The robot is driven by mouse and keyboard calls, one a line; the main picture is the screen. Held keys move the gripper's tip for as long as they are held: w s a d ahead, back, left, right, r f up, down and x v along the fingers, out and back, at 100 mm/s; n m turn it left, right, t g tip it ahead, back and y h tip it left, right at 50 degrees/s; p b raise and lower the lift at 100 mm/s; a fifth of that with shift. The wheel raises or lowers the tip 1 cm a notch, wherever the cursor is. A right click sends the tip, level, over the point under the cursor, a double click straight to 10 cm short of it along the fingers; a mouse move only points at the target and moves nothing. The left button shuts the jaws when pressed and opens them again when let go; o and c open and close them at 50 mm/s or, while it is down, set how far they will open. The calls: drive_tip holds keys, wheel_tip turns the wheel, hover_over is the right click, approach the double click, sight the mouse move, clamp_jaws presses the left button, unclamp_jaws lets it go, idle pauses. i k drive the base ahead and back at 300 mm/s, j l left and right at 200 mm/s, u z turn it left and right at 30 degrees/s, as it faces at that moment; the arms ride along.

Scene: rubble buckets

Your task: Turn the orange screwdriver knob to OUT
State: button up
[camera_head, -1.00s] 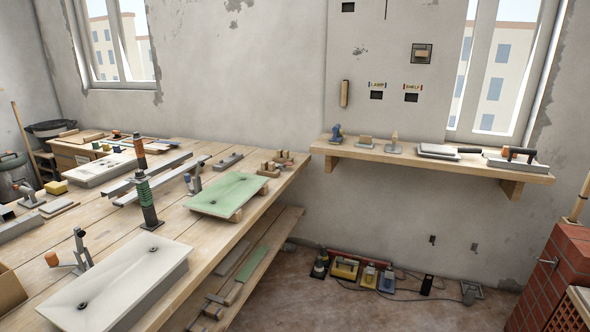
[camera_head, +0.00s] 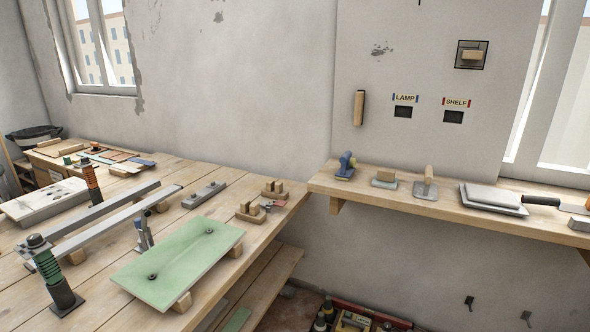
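An upright post with an orange ribbed grip (camera_head: 91,180) stands on the workbench at the left, behind a long metal bar. It looks like the orange screwdriver knob, but no OUT marking is readable at this size. A similar post with a green ribbed grip (camera_head: 47,266) stands nearer, at the lower left, on a dark square base. My gripper is not in view.
The wooden workbench (camera_head: 176,170) carries metal bars, a green glass plate (camera_head: 180,262) on blocks, and small wooden blocks. A wall shelf (camera_head: 450,216) at the right holds trowels and tools. LAMP (camera_head: 405,98) and SHELF (camera_head: 456,102) labels are above it.

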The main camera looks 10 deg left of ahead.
sight(85, 160)
drive_tip(key=i+j+u, duration=0.15)
drive_tip(key=i+u, duration=0.95)
drive_tip(key=u, duration=0.2)
